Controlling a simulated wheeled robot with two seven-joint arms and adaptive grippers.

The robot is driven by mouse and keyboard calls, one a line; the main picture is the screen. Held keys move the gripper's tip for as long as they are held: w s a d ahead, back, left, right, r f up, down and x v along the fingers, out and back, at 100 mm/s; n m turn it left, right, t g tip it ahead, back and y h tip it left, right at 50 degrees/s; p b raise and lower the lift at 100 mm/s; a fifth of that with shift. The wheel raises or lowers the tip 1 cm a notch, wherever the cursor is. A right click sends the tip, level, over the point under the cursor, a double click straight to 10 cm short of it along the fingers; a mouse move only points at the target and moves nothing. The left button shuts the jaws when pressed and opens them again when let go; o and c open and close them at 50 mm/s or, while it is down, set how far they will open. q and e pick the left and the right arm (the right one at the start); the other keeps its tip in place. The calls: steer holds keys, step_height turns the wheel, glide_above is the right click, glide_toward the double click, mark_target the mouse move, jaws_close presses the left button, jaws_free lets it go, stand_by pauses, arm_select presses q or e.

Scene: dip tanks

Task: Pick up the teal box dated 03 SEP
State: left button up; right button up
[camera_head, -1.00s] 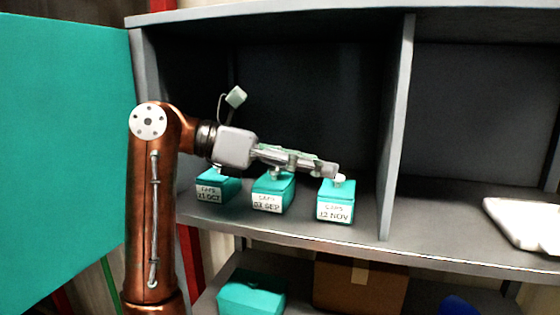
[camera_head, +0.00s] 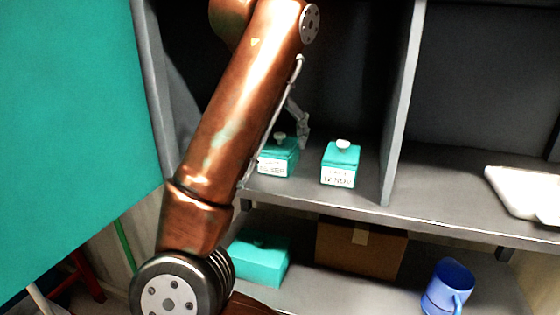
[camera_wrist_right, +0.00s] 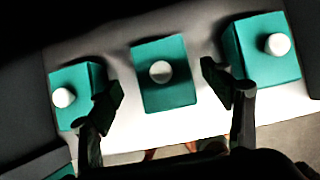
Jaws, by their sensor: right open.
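The teal box (camera_head: 279,160) whose label reads 03 SEP, with a pale knob on its lid, stands on the upper shelf in the head view. It is the middle box (camera_wrist_right: 166,87) of the row in the right wrist view, where labels are hidden. My right gripper (camera_wrist_right: 161,84) is open and empty, one finger on each side of that box as seen from above. In the head view my right gripper (camera_head: 301,128) shows partly behind my arm, just above and beside the box. I cannot tell whether it touches. My left gripper is not in view.
The 12 NOV teal box (camera_head: 340,165) stands to the right, near the grey divider (camera_head: 402,110). My arm hides the left box in the head view. A teal box (camera_head: 260,262), a cardboard box (camera_head: 360,255) and a blue mug (camera_head: 449,287) are on the lower shelf.

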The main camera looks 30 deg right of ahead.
steer(key=x, duration=0.2)
steer(key=shift+s+f, duration=0.1)
steer(key=shift+f, duration=0.3)
steer(key=shift+w+d+f, duration=0.2)
steer(key=shift+d+f, duration=0.1)
steer(key=shift+f, duration=0.25)
steer(key=shift+c, duration=0.2)
steer(key=c, duration=1.3)
steer(key=shift+o, duration=0.2)
steer(key=shift+r, duration=0.1)
